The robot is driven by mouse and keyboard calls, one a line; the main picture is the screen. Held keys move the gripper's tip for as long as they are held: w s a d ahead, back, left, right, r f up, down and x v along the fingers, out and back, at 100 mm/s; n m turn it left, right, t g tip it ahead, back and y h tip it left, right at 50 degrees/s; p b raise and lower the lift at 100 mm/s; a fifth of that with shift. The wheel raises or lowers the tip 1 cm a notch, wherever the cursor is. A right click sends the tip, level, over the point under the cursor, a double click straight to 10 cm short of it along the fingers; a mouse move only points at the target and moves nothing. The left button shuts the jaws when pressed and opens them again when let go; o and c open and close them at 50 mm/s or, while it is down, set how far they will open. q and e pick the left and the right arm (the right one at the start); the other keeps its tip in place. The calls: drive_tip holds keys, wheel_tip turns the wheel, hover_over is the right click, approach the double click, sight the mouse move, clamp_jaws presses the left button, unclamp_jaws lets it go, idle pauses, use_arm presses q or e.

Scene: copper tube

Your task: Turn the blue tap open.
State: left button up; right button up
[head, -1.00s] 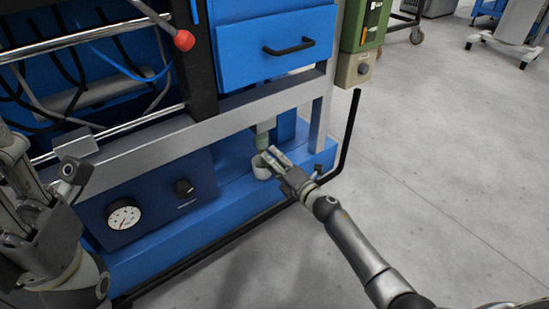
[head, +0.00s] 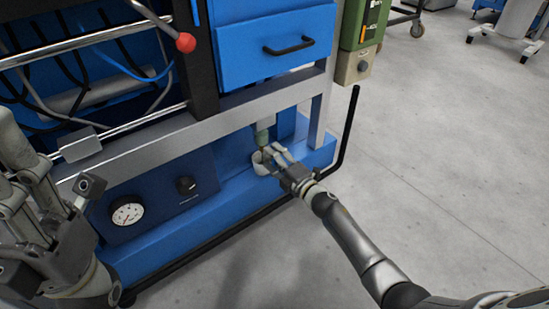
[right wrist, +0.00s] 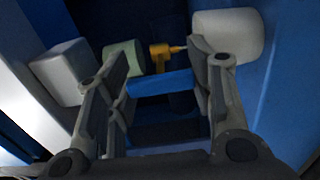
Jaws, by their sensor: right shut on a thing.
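The tap shows in the right wrist view as a yellow body and spout (right wrist: 160,56) with a blue lever (right wrist: 158,86). It sits between a pale green cylinder (right wrist: 124,58) and a white cup (right wrist: 230,36). In the head view the cylinder (head: 263,135) hangs above the cup (head: 260,163), and the tap is too small to make out. My right gripper (head: 275,154) is at the tap; in its wrist view, its two fingers (right wrist: 160,88) stand apart with the blue lever between them. My left gripper (head: 86,187) is at the left, away from the tap; its fingers are unclear.
The tap is under a grey frame rail (head: 200,130) of the blue cabinet, beside a panel with a gauge (head: 127,214) and a black knob (head: 186,185). A drawer (head: 275,45) is above. A black bent bar (head: 347,130) stands right.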

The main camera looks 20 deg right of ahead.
drive_tip(key=shift+f, duration=0.1)
drive_tip(key=o, duration=1)
drive_tip(key=shift+o, duration=0.2)
drive_tip(key=v, duration=1.2)
